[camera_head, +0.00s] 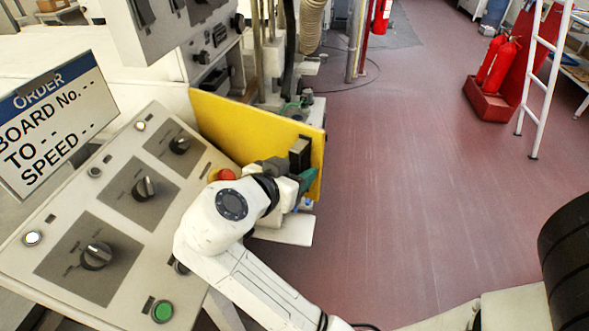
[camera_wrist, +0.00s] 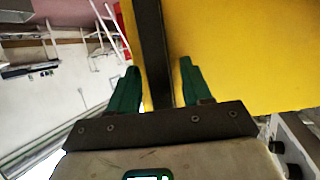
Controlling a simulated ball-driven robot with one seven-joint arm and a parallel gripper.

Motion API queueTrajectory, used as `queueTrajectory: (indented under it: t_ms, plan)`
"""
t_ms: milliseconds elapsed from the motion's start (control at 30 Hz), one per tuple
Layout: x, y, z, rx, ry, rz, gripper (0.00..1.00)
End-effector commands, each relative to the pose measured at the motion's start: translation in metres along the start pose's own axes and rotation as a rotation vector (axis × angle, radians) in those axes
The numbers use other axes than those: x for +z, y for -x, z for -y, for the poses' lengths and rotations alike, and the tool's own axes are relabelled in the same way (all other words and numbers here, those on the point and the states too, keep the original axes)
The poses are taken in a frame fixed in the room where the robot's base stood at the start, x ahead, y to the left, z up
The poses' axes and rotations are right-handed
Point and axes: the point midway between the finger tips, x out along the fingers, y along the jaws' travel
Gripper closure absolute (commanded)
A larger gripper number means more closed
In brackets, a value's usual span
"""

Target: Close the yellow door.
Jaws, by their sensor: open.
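The yellow door (camera_head: 235,118) is a flat panel standing out from the grey machine over the floor in the head view. It fills the upper right of the wrist view (camera_wrist: 245,50). A dark handle (camera_head: 299,150) sits near its right end. In the wrist view the handle is a dark bar (camera_wrist: 151,45) running between my green fingers. My gripper (camera_wrist: 158,78) is open, with one finger on each side of the bar. Whether either finger touches it I cannot tell. In the head view my arm hides the door's lower part and most of my gripper (camera_head: 306,182).
A sloped control console (camera_head: 75,205) with knobs and buttons is at the left, close to my arm. A red stand with extinguishers (camera_head: 490,105) and a white ladder (camera_head: 545,85) are at the right. The red floor (camera_head: 420,170) between is clear.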

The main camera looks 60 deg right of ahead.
Motion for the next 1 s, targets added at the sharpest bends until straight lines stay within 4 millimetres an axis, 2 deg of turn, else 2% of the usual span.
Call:
queueTrajectory:
  t_ms: [200, 700, 1000]
  plan:
    - [0.0001, -0.0003, -0.0001, 0.000, 0.000, 0.000, 0.51]
    - [0.0000, 0.0001, 0.0000, 0.000, 0.000, 0.000, 0.99]
    - [-0.0001, 0.0002, 0.0001, -0.001, 0.000, -0.001, 1.00]
